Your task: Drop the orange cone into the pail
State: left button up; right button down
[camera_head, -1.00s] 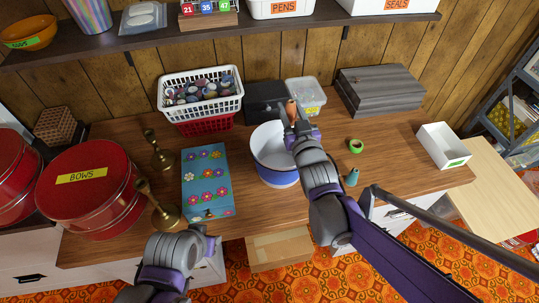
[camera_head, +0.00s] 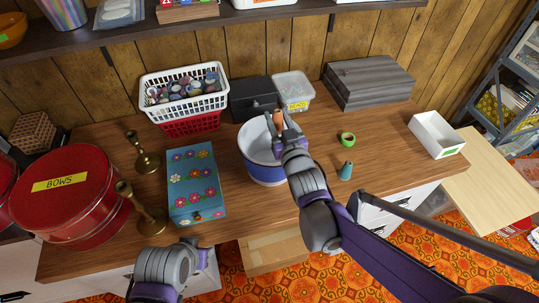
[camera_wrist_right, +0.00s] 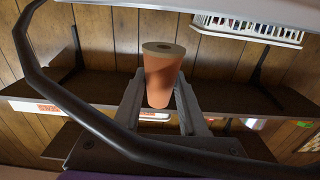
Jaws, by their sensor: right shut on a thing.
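The orange cone (camera_head: 278,119) is held in my right gripper (camera_head: 279,126). In the right wrist view the cone (camera_wrist_right: 161,80) stands between the two fingers (camera_wrist_right: 160,108), its flat brown end with a small hole facing up in the picture. The white pail with a blue lower band (camera_head: 266,170) stands on the wooden table. In the head view the gripper and cone overlap the back right of the pail's mouth, above it; the exact height is hard to tell. Part of my left arm shows at the bottom left; its fingers do not show.
A flowered blue box (camera_head: 192,175) stands left of the pail, with brass candlesticks (camera_head: 149,218) beyond it. Behind are a white basket (camera_head: 186,100), a black box (camera_head: 252,98) and a clear tub (camera_head: 292,90). Green tape (camera_head: 347,139) and a teal cone (camera_head: 346,171) lie right.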

jog(key=shift+c, duration=1.8)
grip_release()
jog(key=shift+s, duration=0.1)
jog(key=v, duration=1)
jog(key=shift+s, duration=0.3)
jog(key=shift+d, duration=0.15)
